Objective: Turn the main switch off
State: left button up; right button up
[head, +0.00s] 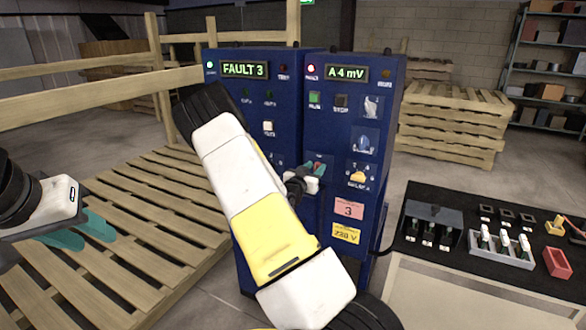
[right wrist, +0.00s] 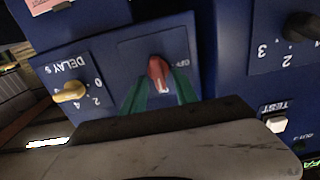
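The main switch is a red rotary knob (right wrist: 158,75) on a blue plate, seen in the right wrist view with "OFF" lettering beside it to the right. The knob's white mark faces down in that picture. My right gripper (right wrist: 160,82) has its green fingers on both sides of the knob, seemingly touching it. In the head view my right gripper (head: 316,169) is at the front of the blue cabinet (head: 338,120), and my right arm hides part of the panel. My left gripper (head: 82,228) is at the far left, its green fingers apart and empty, over the pallet.
A yellow delay knob (right wrist: 70,92) and a white test button (right wrist: 277,123) are near the switch. A black table (head: 480,270) with small parts stands at the right. A wooden pallet (head: 150,200) lies at the left, with rails behind it.

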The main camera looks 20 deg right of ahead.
grip_shut()
jog(key=shift+n, duration=0.3)
jog(key=n, duration=0.8)
jog(key=shift+w+a+f+n, duration=0.2)
jog(key=shift+w+a+n, duration=0.1)
jog(key=shift+w+n, duration=0.1)
jog(key=n, duration=0.4)
jog(key=shift+a+f+n, duration=0.1)
jog(key=shift+f+n, duration=0.15)
jog(key=shift+n, duration=0.05)
jog(key=shift+w+f+n, duration=0.1)
jog(key=shift+f+n, duration=0.1)
jog(key=shift+n, duration=2)
